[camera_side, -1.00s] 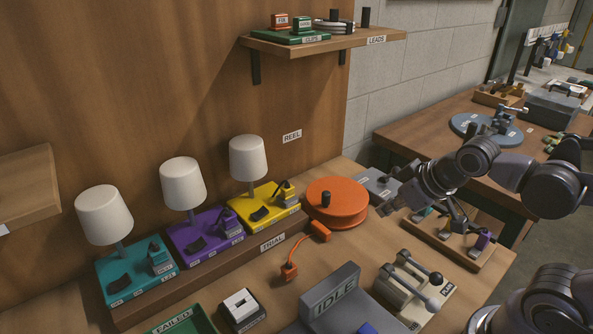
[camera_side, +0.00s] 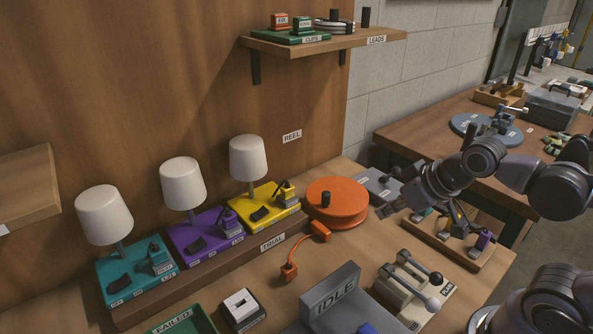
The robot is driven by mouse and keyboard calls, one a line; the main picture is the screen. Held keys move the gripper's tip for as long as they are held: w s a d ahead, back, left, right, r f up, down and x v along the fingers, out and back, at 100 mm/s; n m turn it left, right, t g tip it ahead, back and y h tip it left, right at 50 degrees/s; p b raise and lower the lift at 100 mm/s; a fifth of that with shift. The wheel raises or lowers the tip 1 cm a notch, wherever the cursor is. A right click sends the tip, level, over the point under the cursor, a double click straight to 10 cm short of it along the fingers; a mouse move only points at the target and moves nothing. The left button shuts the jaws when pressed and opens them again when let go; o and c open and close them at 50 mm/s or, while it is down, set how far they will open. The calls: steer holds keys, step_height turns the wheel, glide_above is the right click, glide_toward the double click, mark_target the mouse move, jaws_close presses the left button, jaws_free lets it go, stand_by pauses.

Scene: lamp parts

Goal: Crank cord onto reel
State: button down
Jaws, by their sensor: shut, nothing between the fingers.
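The orange reel (camera_side: 345,196) lies flat on the table under the REEL label, with a black crank knob (camera_side: 326,199) standing on its top at the left. An orange cord (camera_side: 298,251) runs on the table in front of it, with a plug (camera_side: 289,271) at one end and an orange block (camera_side: 321,231) at the other, close to the reel. My gripper (camera_side: 384,211) is to the right of the reel, shut and empty, apart from the knob. Its fingertips are small and dark in this view.
Three lamps on teal, purple and yellow bases (camera_side: 262,205) stand on the TRIAL step at left. A lever box (camera_side: 415,290), an IDLE block (camera_side: 332,292) and a green FAILED tray (camera_side: 183,322) sit in front. A wooden rack (camera_side: 462,246) lies below my arm.

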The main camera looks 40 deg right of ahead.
steer(key=c, duration=1.2)
jaws_free()
steer(key=shift+w, duration=0.15)
steer(key=shift+o, duration=0.2)
steer(key=m+h, duration=0.6)
steer(key=m, duration=0.3)
glide_toward(326, 194)
steer(key=shift+g, duration=0.4)
steer(key=x, duration=1)
steer(key=shift+w+d, duration=0.15)
steer(key=shift+w, duration=0.3)
jaws_close()
